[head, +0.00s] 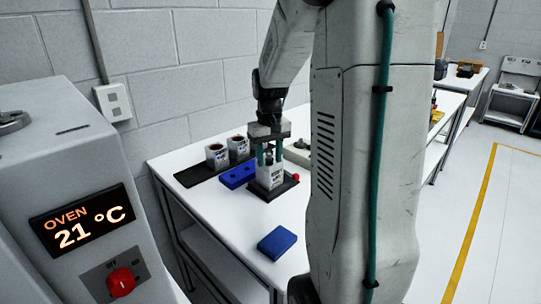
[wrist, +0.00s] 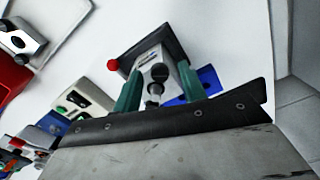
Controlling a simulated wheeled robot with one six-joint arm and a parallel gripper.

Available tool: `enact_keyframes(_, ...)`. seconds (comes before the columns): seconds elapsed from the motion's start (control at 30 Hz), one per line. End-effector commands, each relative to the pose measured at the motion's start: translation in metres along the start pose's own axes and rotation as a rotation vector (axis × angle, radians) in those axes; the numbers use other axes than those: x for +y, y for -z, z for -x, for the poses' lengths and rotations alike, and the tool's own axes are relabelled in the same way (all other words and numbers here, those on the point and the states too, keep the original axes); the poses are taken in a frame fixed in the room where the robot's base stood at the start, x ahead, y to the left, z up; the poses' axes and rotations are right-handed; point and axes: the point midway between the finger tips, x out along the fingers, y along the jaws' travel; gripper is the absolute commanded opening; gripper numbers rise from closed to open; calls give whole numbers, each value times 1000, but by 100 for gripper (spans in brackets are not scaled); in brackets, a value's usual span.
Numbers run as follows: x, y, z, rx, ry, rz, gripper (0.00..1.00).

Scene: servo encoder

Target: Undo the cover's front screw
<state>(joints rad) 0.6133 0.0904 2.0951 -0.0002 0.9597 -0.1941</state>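The servo unit (head: 270,176), a light grey box with a cover, stands upright on a dark base (head: 284,189) with a red knob (head: 295,177). In the wrist view the unit's cover (wrist: 146,62) shows a round dark spot (wrist: 160,72) and a small metallic screw-like part (wrist: 153,90). I cannot tell for certain which is the front screw. My gripper (head: 269,158) is directly above the unit, pointing down. Its green fingers (wrist: 161,78) are spread, one on either side of the cover's top, with nothing visibly clamped between them. Contact with the cover cannot be judged.
A blue block with holes (head: 238,175) lies left of the base. Two pale cups (head: 217,156) stand on a dark strip behind it. A blue block (head: 277,242) lies near the table's front. An oven (head: 80,215) reading 21 °C stands at left. White table (head: 225,215) is clear between.

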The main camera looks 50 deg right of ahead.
Motion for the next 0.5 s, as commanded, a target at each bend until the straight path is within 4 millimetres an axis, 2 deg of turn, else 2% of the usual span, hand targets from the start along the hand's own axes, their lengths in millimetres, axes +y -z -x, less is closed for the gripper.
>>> enact_keyframes(0.17,0,1,12,5,-1,0,41)
enact_keyframes(0.5,0,0,66,2,0,0,41)
